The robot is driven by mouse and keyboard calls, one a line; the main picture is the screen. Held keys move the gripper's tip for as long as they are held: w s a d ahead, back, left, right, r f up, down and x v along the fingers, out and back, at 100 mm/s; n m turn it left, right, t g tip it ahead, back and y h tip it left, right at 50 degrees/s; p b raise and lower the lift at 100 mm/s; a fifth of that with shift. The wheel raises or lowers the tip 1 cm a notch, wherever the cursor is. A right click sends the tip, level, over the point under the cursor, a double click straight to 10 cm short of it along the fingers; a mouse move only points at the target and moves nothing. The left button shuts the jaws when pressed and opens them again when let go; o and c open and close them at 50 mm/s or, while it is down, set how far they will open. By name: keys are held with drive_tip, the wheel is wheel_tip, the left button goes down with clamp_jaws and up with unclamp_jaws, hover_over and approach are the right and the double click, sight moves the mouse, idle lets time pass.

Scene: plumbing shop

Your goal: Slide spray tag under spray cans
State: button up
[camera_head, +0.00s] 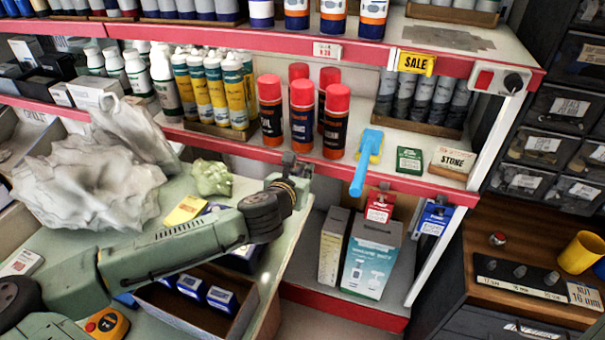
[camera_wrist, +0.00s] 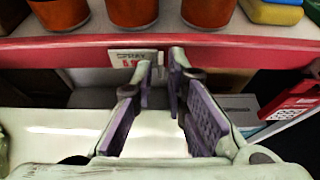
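Several red-capped spray cans (camera_head: 302,130) stand together on the middle shelf in the head view. Their orange-brown lower parts (camera_wrist: 133,10) show along the top of the wrist view. A small white spray tag (camera_wrist: 127,60) with red print is at the red shelf edge below the cans, partly behind my left finger. My gripper (camera_wrist: 162,65) is partly open, its two fingertips apart just in front of the red edge. In the head view my gripper (camera_head: 297,168) is at that edge below the cans, and the tag is hidden there. I cannot tell whether a finger touches the tag.
The red shelf edge (camera_head: 225,145) runs across in front. Boxes (camera_head: 370,258) stand on the lower shelf. A green table (camera_head: 262,262) with a crumpled grey bag (camera_head: 85,180) lies left.

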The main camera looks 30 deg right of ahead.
drive_tip(key=v, duration=0.6)
drive_tip(key=shift+a, duration=0.15)
drive_tip(key=shift+s+a+r, duration=0.25)
drive_tip(key=shift+s+a, duration=0.05)
drive_tip(key=shift+s, duration=0.1)
